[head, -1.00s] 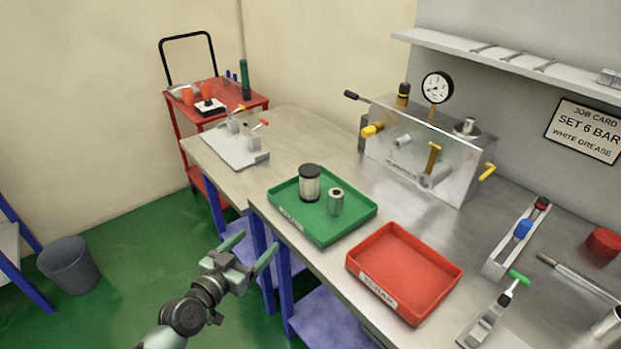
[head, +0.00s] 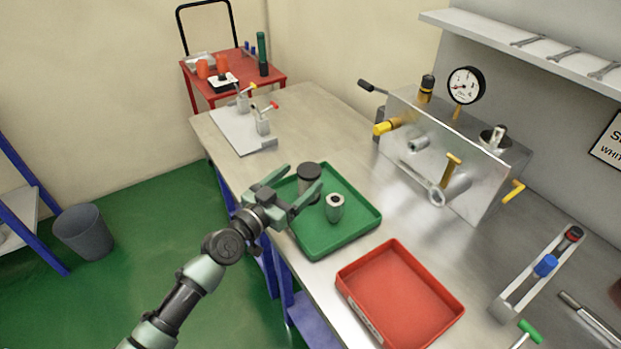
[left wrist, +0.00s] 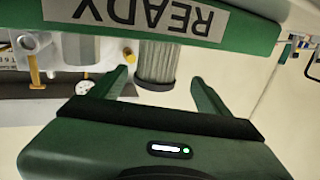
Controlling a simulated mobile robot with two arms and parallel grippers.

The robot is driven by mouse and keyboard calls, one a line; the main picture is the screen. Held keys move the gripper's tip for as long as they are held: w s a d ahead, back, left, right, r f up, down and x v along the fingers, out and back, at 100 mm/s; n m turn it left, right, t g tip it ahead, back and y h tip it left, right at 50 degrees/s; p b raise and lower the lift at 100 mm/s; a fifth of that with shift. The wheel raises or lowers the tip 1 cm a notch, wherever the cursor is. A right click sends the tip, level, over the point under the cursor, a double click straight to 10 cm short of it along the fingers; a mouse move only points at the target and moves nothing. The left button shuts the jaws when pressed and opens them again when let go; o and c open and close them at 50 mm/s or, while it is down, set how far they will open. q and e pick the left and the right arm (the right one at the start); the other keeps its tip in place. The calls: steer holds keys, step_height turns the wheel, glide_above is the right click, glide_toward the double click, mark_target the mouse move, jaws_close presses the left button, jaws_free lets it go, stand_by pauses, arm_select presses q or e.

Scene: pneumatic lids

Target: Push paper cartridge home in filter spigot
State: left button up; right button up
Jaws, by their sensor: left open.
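The paper cartridge (head: 309,172), a pale pleated cylinder with a dark cap, stands in the green tray (head: 360,238). My left gripper (head: 302,184) is open at the tray's left side, one finger crossing in front of the cartridge. In the left wrist view the pleated cartridge (left wrist: 157,64) appears between the open finger tips, with gaps on both sides. A smaller metal cartridge (head: 335,208) stands beside it. Grey spigots (head: 418,145) stick out of the clear-fronted panel (head: 470,190); I cannot tell which is the filter spigot. My right gripper is not in view.
A red tray (head: 400,300) lies to the right of the green one. A metal plate with clamps (head: 240,130) sits at the bench's far left end. A holder with coloured knobs (head: 540,275) stands at right. Bare bench (head: 300,120) lies behind the green tray.

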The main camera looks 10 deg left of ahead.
mark_target(311, 167)
arm_select(q)
steer(key=x, duration=0.2)
steer(key=p+x, duration=0.1)
steer(key=x, duration=0.2)
steer(key=shift+s+d, duration=0.2)
steer(key=shift+d, duration=0.1)
steer(key=shift+s+a+r, duration=0.1)
steer(key=shift+c, duration=0.4)
steer(key=c, duration=1.4)
